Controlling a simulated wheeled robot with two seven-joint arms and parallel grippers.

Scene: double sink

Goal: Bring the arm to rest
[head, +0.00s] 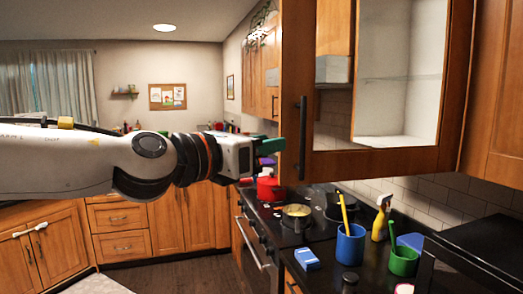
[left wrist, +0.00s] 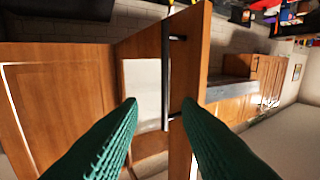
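My left arm comes in from the left in the head view, about level. Its gripper (head: 272,160) has green fingers and is beside the left edge of a wooden wall-cabinet door (head: 375,163). The door has a black bar handle (head: 302,137). In the left wrist view the green fingers (left wrist: 158,103) are spread apart with nothing held between them. The handle (left wrist: 166,75) shows beyond and between the fingertips. I cannot tell whether a finger touches the door. The door looks swung outward, with the white cabinet interior (head: 398,70) visible through its frame. My right gripper is not in view.
Below the door, the dark counter holds a blue cup (head: 350,245), a green cup (head: 402,262), a yellow spray bottle (head: 381,217) and a blue box (head: 307,259). A stove (head: 262,222) with a red pot (head: 270,189) stands farther back. Open floor (head: 190,272) lies left.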

